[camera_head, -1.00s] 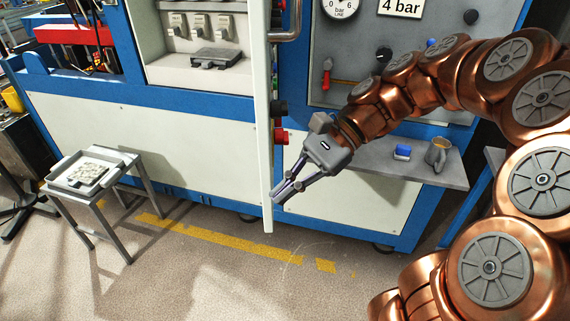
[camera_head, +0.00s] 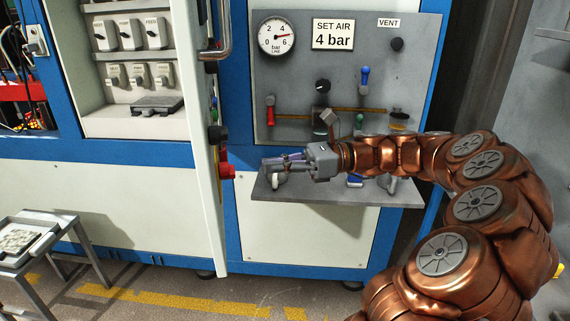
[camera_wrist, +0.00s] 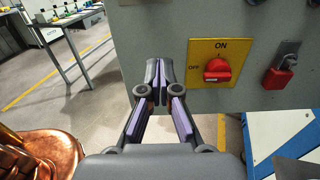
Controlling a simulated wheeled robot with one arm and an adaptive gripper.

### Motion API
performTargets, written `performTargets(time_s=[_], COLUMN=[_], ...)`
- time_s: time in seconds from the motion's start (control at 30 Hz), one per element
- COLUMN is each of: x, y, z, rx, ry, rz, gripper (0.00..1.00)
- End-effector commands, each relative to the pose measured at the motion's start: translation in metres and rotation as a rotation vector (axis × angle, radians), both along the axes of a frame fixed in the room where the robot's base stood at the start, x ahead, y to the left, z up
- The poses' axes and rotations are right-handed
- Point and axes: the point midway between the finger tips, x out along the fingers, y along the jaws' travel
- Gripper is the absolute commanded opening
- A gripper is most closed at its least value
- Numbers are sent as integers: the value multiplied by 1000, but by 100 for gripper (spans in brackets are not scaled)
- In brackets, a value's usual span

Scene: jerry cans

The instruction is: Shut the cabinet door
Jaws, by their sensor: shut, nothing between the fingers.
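The cabinet door (camera_head: 207,115) stands open, seen nearly edge-on in the head view, with the cabinet interior (camera_head: 95,125) exposed to its left. A metal bar handle (camera_head: 223,40) is at its top. A red rotary switch (camera_head: 227,171) sticks out from its right-hand face. In the wrist view that face is a grey panel (camera_wrist: 150,35) with the red switch (camera_wrist: 217,70) on a yellow ON/OFF plate. My gripper (camera_head: 264,163) is shut and empty, right of the door, pointing left at about the switch's height. Whether its tips touch the door is unclear.
A grey shelf (camera_head: 335,194) below my gripper holds small items, partly hidden by my arm. Behind is a panel with a pressure gauge (camera_head: 276,36) and levers. A red padlock (camera_wrist: 279,79) hangs beside the switch. A small table (camera_head: 62,232) stands left; the floor between is clear.

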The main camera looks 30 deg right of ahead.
Motion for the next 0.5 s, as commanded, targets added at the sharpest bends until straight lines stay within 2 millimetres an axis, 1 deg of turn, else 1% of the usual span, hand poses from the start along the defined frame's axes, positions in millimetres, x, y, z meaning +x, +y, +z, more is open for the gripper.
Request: performTargets(time_s=[0.03, 0.2, 0.4, 0.5], x=[2, 12, 21, 25], y=[10, 39, 67, 77], z=[1, 0, 0, 1], rx=[1, 2, 0, 2], ry=[0, 0, 0, -2], rz=[6, 7, 5, 5], gripper=[0, 0, 0, 0])
